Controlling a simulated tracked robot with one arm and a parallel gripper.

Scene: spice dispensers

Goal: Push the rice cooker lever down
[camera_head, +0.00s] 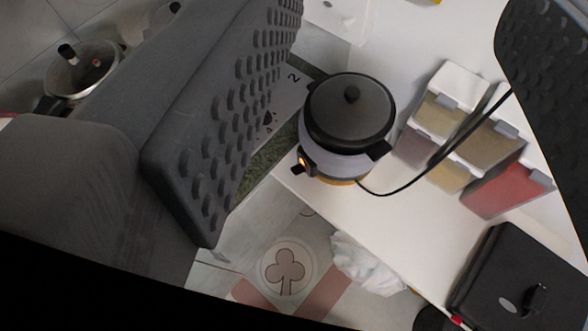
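The rice cooker (345,125) stands on a white counter near the middle of the view. It has a dark lid with a black knob, a light body and a black side handle. Its small dark lever (298,168) sits low on the front left, beside an orange glowing light. My gripper (365,150) is open, with one studded grey finger large at the left and the other dark finger at the upper right. The cooker shows in the gap between them, farther away. Nothing is held, and no finger visibly touches the lever.
Several spice dispensers (440,110) stand right of the cooker. A black cord (425,172) runs from the cooker past them. A black box-like appliance (520,280) is at the lower right. A white crumpled bag (368,264) lies below the counter edge.

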